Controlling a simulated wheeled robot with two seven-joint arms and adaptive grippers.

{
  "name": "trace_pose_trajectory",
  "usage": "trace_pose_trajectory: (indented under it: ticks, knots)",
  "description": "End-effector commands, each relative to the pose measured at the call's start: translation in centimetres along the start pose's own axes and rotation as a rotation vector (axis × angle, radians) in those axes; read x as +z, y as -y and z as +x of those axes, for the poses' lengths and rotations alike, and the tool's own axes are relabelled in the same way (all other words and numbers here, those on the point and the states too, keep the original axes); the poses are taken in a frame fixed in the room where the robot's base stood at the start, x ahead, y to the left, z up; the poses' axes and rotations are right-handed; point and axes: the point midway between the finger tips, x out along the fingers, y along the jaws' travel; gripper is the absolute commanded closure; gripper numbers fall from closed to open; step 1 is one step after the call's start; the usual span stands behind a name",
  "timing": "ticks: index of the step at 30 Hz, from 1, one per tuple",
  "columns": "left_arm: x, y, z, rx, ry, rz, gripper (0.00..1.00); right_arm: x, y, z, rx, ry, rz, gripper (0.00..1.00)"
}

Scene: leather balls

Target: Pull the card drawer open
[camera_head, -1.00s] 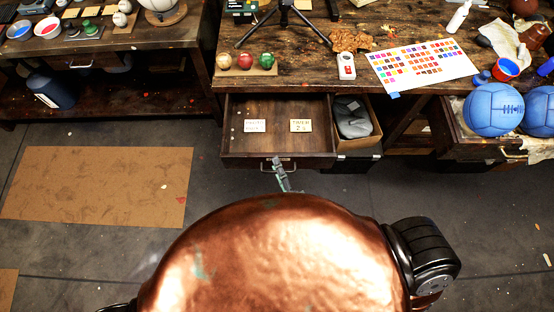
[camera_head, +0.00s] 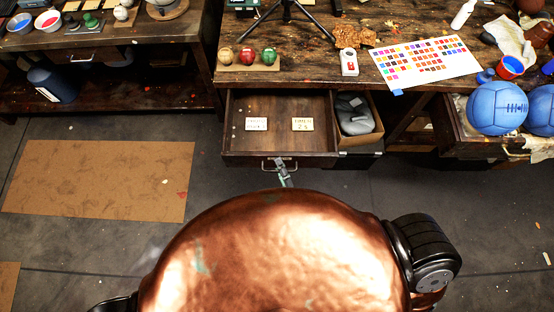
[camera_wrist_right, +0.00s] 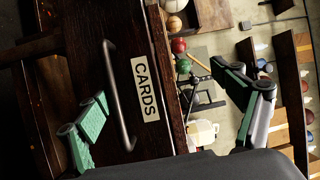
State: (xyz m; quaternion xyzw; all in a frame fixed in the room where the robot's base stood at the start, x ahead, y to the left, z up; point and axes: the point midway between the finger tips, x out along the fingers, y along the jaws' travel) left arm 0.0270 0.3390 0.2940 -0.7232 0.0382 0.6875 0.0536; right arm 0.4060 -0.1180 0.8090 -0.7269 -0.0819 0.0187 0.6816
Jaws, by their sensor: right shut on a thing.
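The card drawer (camera_head: 240,143) stands pulled out from under the dark workbench in the head view. Two small pale labelled cards, a left one (camera_head: 256,124) and a right one (camera_head: 302,124), lie in it. In the right wrist view its front shows a white CARDS label (camera_wrist_right: 145,88) and a metal bar handle (camera_wrist_right: 118,95). My right gripper (camera_head: 285,174) is at the drawer's front, shut on it at the handle. Its green-padded fingers (camera_wrist_right: 170,115) show on either side of the handle and label; the contact itself is hidden. My left gripper is out of view.
An open box with a grey item (camera_head: 354,113) sits right of the drawer. Blue balls (camera_head: 497,107) fill another drawer at the far right. A colour chart (camera_head: 425,62) and three small balls (camera_head: 248,56) are on the workbench. A brown mat (camera_head: 98,177) lies on open floor at left.

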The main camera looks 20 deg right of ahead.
Motion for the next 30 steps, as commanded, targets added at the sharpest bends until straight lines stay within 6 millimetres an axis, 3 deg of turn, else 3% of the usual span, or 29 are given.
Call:
trace_pose_trajectory:
  ticks: [1, 12, 13, 14, 15, 16, 21, 30]
  knots:
    - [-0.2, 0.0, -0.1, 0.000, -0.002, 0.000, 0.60, -0.1, 1.5, -0.1, -0.028, -0.009, -0.002, 0.33]
    - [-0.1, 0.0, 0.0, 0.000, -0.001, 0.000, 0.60, 0.2, 1.2, -2.6, -0.026, -0.005, 0.002, 0.37]
    - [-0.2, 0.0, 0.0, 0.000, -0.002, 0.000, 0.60, 0.2, 1.2, -2.8, -0.027, -0.005, 0.002, 0.44]
    - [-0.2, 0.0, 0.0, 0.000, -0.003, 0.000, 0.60, 0.2, 1.2, -3.0, -0.027, -0.005, 0.002, 0.56]
    - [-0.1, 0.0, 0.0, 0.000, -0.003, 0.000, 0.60, 0.2, 1.1, -3.2, -0.025, -0.005, 0.002, 0.75]
    - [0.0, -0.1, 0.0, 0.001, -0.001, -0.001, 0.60, 0.2, 1.0, -3.4, -0.024, -0.004, 0.002, 0.85]
    - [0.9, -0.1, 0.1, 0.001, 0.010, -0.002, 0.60, 0.2, 0.7, -4.6, -0.020, -0.003, 0.002, 0.85]
    - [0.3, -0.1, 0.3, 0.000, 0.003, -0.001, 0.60, 0.3, 0.4, -6.5, -0.017, -0.004, 0.004, 0.85]
